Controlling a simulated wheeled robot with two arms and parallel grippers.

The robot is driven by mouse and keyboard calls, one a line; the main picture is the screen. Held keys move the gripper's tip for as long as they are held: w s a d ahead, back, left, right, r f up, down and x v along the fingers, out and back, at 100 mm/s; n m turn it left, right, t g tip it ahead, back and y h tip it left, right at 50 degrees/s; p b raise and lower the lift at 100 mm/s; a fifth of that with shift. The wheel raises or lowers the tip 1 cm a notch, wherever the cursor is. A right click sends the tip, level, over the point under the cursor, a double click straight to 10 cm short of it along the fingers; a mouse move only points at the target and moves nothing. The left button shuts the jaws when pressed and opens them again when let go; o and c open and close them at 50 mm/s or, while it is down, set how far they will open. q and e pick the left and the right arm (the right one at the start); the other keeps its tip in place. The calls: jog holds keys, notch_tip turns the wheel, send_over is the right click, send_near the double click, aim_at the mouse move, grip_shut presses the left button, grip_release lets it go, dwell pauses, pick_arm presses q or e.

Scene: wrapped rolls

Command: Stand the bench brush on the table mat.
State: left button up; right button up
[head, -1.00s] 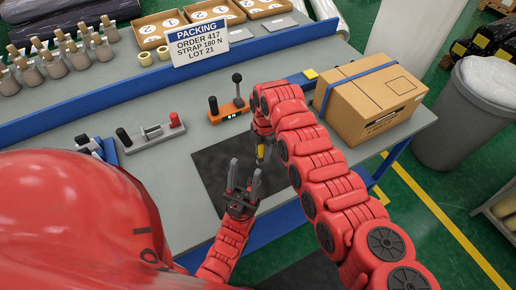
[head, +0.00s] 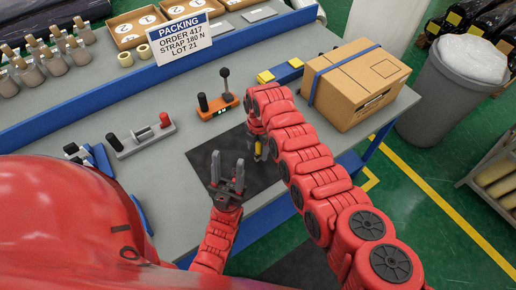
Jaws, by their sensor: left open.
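The dark table mat (head: 205,160) lies flat on the grey bench near its front edge. My right gripper (head: 257,138) points down over the mat's right part. A small yellow and dark piece (head: 258,149), which looks like part of the bench brush, shows at its fingertips, and the gripper appears shut on it. The rest of the brush is hidden or too small to make out. I cannot tell whether it touches the mat.
An orange device with black knobs (head: 218,109) stands behind the mat. A grey fixture with a red knob (head: 143,137) is to the left. A strapped carton (head: 357,85) stands right of my right arm. A packing sign (head: 180,38) and a blue rail (head: 110,92) are farther back.

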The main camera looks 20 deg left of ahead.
jog(key=shift+w+d, duration=0.1)
jog(key=shift+d, duration=0.1)
jog(key=shift+r, duration=0.2)
jog(key=r+b, duration=0.1)
jog(key=r, duration=0.6)
jog(key=r+b, duration=0.1)
jog(key=r, duration=0.2)
jog(key=shift+w+r+b, duration=0.25)
jog(key=shift+b, duration=0.05)
jog(key=shift+r, duration=0.65)
